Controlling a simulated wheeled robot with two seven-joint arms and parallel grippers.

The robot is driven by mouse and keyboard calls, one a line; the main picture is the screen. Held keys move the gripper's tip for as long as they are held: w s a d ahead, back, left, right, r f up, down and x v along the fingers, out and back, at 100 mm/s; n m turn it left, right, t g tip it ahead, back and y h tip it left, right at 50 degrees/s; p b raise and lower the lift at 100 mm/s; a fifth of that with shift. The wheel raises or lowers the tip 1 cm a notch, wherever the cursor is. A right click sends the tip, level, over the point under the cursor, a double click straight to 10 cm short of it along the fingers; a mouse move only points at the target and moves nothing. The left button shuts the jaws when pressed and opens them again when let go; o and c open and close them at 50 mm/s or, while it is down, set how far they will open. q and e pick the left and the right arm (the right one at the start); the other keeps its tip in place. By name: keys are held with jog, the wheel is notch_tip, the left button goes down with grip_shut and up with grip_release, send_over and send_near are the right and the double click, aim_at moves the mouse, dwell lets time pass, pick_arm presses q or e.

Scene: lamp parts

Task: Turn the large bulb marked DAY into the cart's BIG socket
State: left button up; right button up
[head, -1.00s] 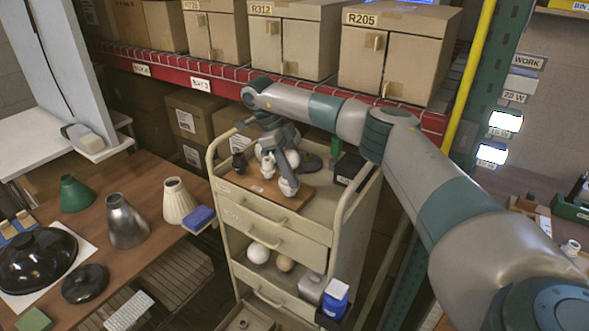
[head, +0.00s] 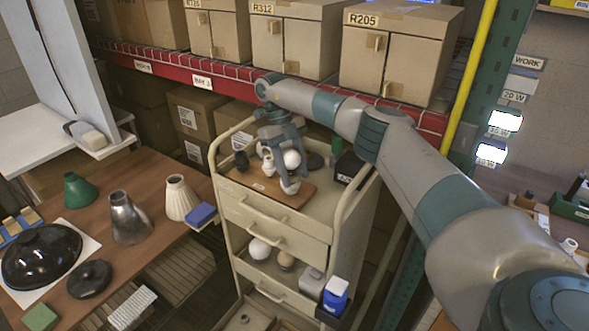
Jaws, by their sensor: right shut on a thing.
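My right gripper (head: 288,163) reaches down over the cart top from the right arm. It is shut on a large white bulb (head: 292,158), whose round part shows between the fingers. The DAY mark cannot be read at this size. Another small white piece (head: 267,166) and a dark socket (head: 241,161) stand further left on the board. My left gripper is out of view.
The cart (head: 232,203) has raised side rails and a black box (head: 350,168) at the right of its top. The left table (head: 150,255) carries lampshades. A red shelf beam runs behind the cart.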

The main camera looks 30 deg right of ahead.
jog(key=shift+a+f+m+y+p, duration=0.15)
jog(key=shift+m+y+p, duration=0.25)
jog(key=shift+m, duration=0.6)
jog(key=shift+a+m+y+p, duration=0.1)
jog(key=shift+m+y+p, duration=0.3)
jog(key=shift+m, duration=0.6)
jog(key=shift+w+a+m+t+y+p, duration=0.15)
jog(key=shift+m+y+p, duration=0.15)
jog(key=shift+m+p, duration=0.5)
jog(key=shift+s+m+t+y+p, duration=0.15)
jog(key=shift+m+y+p, duration=0.15)
jog(key=shift+m+p, duration=0.45)
jog(key=o, duration=1)
jog(key=shift+w+b, duration=0.15)
jog(key=shift+b, duration=0.2)
